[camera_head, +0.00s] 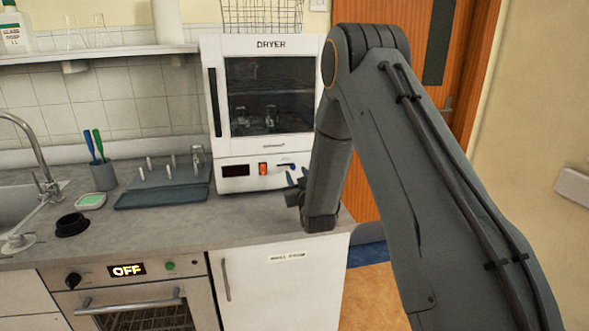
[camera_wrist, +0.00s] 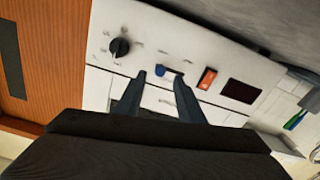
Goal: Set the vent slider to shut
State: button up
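The white dryer (camera_head: 262,112) stands on the counter against the tiled wall. The vent slider is most likely the small blue-and-white part on its lower panel; the blue part shows in the wrist view (camera_wrist: 160,70) and beside the fingertips in the head view (camera_head: 286,165). Its markings are too small to read. My gripper (camera_head: 296,177) is in front of the panel's right part. In the wrist view my gripper (camera_wrist: 160,79) is open, with its two dark fingertips on either side of the slider in the picture. I see no contact with it.
The panel also bears a red switch (camera_wrist: 207,78), a dark display (camera_wrist: 241,91) and a black knob (camera_wrist: 119,47). A grey rack (camera_head: 165,178) and a pen cup (camera_head: 104,177) stand left of the dryer. My arm covers the dryer's right edge.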

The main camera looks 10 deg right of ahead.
aim_at(293, 168)
jog(key=shift+w+p, duration=0.45)
jog(key=shift+w, duration=1.55)
jog(key=shift+c, duration=0.5)
grip_shut()
